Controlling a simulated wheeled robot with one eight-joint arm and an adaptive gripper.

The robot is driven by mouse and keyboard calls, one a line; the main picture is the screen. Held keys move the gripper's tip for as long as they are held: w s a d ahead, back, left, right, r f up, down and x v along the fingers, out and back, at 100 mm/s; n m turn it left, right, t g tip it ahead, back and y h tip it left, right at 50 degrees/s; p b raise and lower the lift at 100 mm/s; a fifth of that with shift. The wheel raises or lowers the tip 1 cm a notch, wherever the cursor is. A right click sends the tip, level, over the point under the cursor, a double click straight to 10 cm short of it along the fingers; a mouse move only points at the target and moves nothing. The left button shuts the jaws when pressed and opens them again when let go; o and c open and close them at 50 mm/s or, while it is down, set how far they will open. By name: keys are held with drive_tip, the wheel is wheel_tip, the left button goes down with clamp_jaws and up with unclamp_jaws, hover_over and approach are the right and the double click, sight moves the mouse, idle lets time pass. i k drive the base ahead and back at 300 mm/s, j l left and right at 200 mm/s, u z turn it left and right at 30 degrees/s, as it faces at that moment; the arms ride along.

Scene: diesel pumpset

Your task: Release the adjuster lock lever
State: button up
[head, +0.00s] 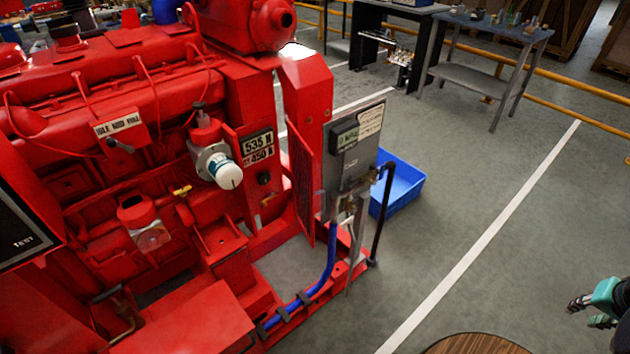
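The red diesel pumpset (150,80) fills the left half of the head view. I cannot tell for sure which part is the adjuster lock lever. A small dark lever (120,146) sits on a red box under a white label plate (118,125). A small yellow handle (181,190) and a white-capped round fitting (222,168) are lower on the engine's side. My gripper (582,314) is at the far right edge, well away from the engine. Its dark fingers are apart, with nothing seen between them.
A grey control box (350,150) stands at the engine's right end, with a black pipe (382,215) and blue hose (318,285). A blue crate (408,188) is behind it. A round wooden top (480,345) is at the bottom edge. The floor (455,190) between is clear.

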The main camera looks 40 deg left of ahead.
sight(264, 203)
drive_tip(key=i+u, duration=0.25)
drive_tip(key=u, duration=0.2)
drive_tip(key=i+l+u, duration=0.15)
drive_tip(key=i+u, duration=0.25)
drive_tip(key=i+l+u, duration=0.1)
drive_tip(key=u, duration=0.35)
drive_tip(key=i+l+u, duration=0.1)
drive_tip(key=u, duration=0.3)
drive_tip(key=i+l+u, duration=0.2)
drive_tip(key=u, duration=0.2)
drive_tip(key=i+l+u, duration=0.15)
drive_tip(key=u, duration=0.3)
drive_tip(key=l+u, duration=0.4)
drive_tip(key=i+l+u, duration=0.15)
drive_tip(key=u, duration=0.25)
drive_tip(key=k+j, duration=0.2)
drive_tip(key=j, duration=0.2)
drive_tip(key=k+j, duration=0.25)
drive_tip(key=j, duration=0.15)
drive_tip(key=k+j, duration=0.2)
drive_tip(key=j, duration=0.2)
drive_tip(key=k+j, duration=0.2)
drive_tip(key=j, duration=0.2)
